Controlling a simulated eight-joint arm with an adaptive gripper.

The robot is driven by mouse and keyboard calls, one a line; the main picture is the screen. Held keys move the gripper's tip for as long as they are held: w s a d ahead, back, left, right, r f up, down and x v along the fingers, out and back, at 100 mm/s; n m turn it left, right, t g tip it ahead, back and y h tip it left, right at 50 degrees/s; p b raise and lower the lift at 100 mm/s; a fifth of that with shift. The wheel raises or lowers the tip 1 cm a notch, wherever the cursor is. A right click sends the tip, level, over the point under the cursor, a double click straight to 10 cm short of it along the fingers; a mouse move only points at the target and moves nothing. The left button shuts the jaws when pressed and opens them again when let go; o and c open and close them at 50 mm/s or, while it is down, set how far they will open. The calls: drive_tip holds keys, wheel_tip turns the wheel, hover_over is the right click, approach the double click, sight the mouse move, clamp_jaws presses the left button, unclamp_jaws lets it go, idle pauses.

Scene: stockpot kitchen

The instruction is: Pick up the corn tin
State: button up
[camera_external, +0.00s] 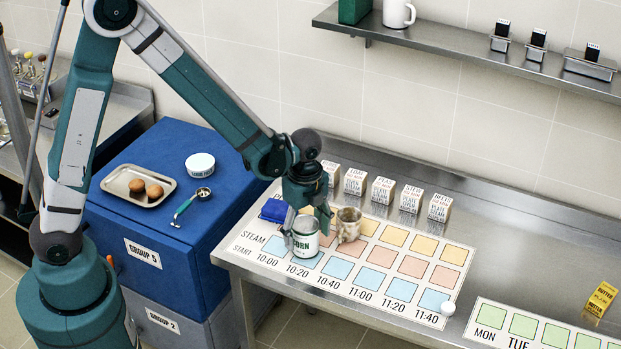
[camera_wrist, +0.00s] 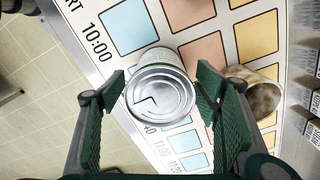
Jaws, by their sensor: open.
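The corn tin (camera_external: 305,237) is a pale can with dark lettering reading "CORN". It stands upright on the steam chart (camera_external: 352,262) near the 10:20 column. In the wrist view the tin's ribbed metal lid (camera_wrist: 160,95) lies between the two fingers of my gripper (camera_wrist: 160,98). The gripper is open, with one finger on each side of the tin and a small gap on the left; on the right the finger lies very close, and I cannot tell if it touches. In the external view my gripper (camera_external: 306,215) is right over the tin.
A tan metal mug-like vessel (camera_external: 348,226) stands just right of the tin. A blue block (camera_external: 274,209) is to its left. Several small labelled boxes (camera_external: 383,190) line the back.

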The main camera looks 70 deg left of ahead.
drive_tip(key=shift+f, duration=1.85)
drive_tip(key=c, duration=1.3)
